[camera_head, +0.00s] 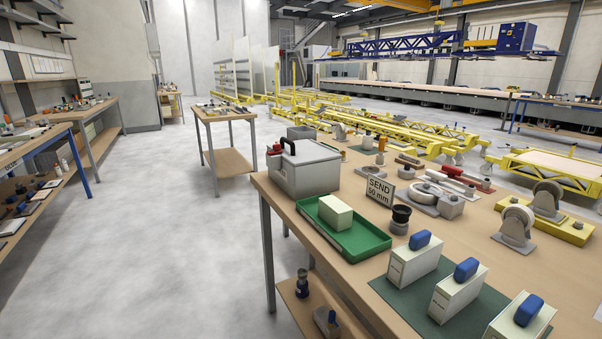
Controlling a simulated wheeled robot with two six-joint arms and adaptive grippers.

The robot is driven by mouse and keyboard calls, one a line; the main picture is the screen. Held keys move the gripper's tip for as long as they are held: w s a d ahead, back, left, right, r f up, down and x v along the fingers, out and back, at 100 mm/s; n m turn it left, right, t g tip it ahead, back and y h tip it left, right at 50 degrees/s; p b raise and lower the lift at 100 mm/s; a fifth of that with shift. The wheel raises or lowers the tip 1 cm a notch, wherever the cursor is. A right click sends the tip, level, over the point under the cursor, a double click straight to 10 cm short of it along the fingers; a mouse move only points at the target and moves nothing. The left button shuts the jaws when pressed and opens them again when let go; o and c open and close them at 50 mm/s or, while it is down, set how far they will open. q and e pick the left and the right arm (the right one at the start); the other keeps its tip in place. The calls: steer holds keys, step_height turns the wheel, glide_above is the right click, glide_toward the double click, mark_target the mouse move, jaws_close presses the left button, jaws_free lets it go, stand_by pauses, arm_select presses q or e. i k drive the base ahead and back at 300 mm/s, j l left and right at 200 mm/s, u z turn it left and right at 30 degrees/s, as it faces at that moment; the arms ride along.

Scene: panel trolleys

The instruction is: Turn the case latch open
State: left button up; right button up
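A grey case (312,178) stands at the near-left corner of the workbench. The case's lid looks closed. Neither of my grippers is in view.
The workbench (410,249) also holds a green tray (358,256) with a pale block (336,212), a "SEND 50 mm" sign (380,190), several white blocks with blue tops and some casters. A smaller table (224,113) stands behind. The floor (150,220) to the left is clear.

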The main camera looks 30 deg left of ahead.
mark_target(277, 148)
steer(key=u, duration=1.75)
